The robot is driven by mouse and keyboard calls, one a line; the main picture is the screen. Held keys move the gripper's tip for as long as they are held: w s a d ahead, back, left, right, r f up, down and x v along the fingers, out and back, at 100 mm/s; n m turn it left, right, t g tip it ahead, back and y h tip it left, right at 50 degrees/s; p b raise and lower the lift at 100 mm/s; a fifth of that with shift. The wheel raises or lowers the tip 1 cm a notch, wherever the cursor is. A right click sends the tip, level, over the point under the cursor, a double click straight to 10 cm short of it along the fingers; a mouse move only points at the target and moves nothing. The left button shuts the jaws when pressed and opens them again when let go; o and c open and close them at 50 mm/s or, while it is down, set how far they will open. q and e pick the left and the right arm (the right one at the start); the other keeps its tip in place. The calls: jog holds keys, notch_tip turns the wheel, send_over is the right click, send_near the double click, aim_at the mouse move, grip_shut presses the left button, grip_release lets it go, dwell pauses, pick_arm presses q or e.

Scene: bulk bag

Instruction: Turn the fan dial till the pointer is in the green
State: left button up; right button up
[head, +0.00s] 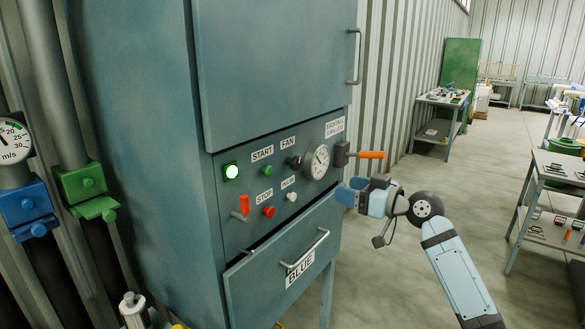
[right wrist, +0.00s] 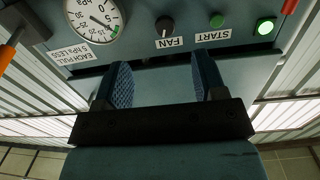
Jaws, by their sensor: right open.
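The fan dial (head: 293,162) is a small black knob on the blue cabinet's front panel, beside the FAN label. In the right wrist view the dial (right wrist: 165,26) shows upside down, beyond my fingertips. A round white gauge (head: 318,161) with a dark pointer sits right of it. In the wrist view the gauge (right wrist: 94,20) has a green patch at its rim; I cannot tell the pointer's exact reading. My right gripper (head: 353,193) is open and empty, in front of the panel and apart from the dial; its fingers (right wrist: 163,80) show in the wrist view. My left gripper is not in view.
An orange-handled lever (head: 368,154) sticks out right of the gauge, close above my right gripper. A red lever (head: 243,206), several buttons and a BLUE drawer (head: 290,262) are nearby. Another gauge (head: 14,139), marked m/s, is at far left.

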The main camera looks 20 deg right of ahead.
aim_at(299, 162)
jog(key=shift+n+y, duration=0.3)
jog(key=r+p+x, duration=0.1)
jog(key=x, duration=0.3)
jog(key=r+p+x, duration=0.1)
jog(key=x, duration=0.3)
jog(key=r+p+x, duration=0.1)
jog(key=x, duration=0.4)
jog(key=shift+d, duration=0.1)
jog(key=shift+w+a, duration=0.3)
jog(key=shift+w, duration=0.1)
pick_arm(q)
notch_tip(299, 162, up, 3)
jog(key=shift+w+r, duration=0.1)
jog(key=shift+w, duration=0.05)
pick_arm(e)
jog(key=c, duration=0.9)
